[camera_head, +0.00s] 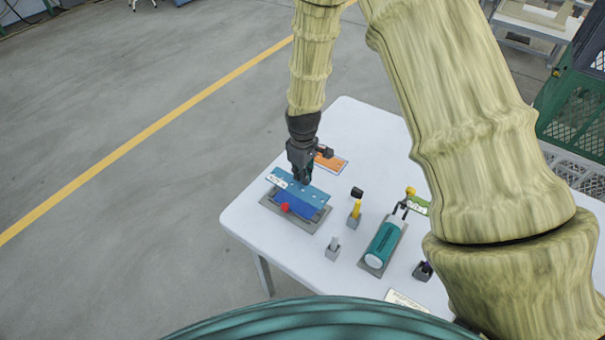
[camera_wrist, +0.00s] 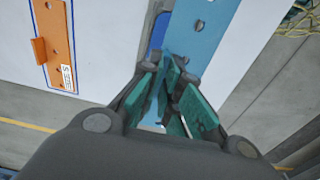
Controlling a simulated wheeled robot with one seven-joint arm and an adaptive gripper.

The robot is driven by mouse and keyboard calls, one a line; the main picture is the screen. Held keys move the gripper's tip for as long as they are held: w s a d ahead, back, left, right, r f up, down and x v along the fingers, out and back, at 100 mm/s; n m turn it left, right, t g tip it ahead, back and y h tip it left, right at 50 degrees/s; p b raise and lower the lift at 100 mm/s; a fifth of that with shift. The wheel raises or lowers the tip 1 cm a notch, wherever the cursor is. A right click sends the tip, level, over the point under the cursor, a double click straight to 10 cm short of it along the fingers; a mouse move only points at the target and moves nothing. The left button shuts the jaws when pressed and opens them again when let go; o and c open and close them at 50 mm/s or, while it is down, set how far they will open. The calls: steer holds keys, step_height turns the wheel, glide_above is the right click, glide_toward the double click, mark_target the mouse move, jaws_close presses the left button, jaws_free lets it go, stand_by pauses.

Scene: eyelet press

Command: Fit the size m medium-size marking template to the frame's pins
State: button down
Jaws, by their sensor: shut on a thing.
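A light blue plate with holes (camera_head: 314,195), the marking template, is in my gripper (camera_head: 304,181). A white label is at its left end in the head view; its print is too small to read. The wrist view shows the jaws (camera_wrist: 172,80) shut on the plate (camera_wrist: 199,30), which extends away from them. The grey frame (camera_head: 311,223) is beneath the template, with a darker blue piece (camera_head: 296,207) and a red part (camera_head: 284,208) on it. The template hides most of the frame's top; I cannot make out the pins or whether the plate touches them.
An orange template (camera_head: 330,162) lies in a blue outline behind the frame; its label in the wrist view (camera_wrist: 67,78) seems to read S. A teal cylinder (camera_head: 384,241), yellow-handled tool (camera_head: 355,211) and small holders stand to the right on the white table (camera_head: 255,205).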

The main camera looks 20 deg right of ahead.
mark_target(301, 185)
steer(key=w+f, duration=0.1)
steer(key=f, duration=0.1)
steer(key=w+f+b, duration=0.1)
steer(key=w+f, duration=0.1)
steer(key=shift+f, duration=0.3)
steer(key=shift+s+f+b, duration=0.2)
steer(key=shift+s+b, duration=0.1)
steer(key=shift+s, duration=0.2)
steer(key=shift+s+f+b, duration=0.2)
steer(key=shift+s+b, duration=0.05)
steer(key=shift+s, duration=0.2)
steer(key=shift+f, duration=0.15)
steer(key=shift+w+f, duration=0.65)
steer(key=shift+f, duration=0.15)
steer(key=shift+s+r, duration=0.3)
steer(key=shift+s, duration=0.1)
steer(key=shift+w+f, duration=0.15)
steer(key=shift+w, duration=0.05)
steer(key=shift+s, duration=0.15)
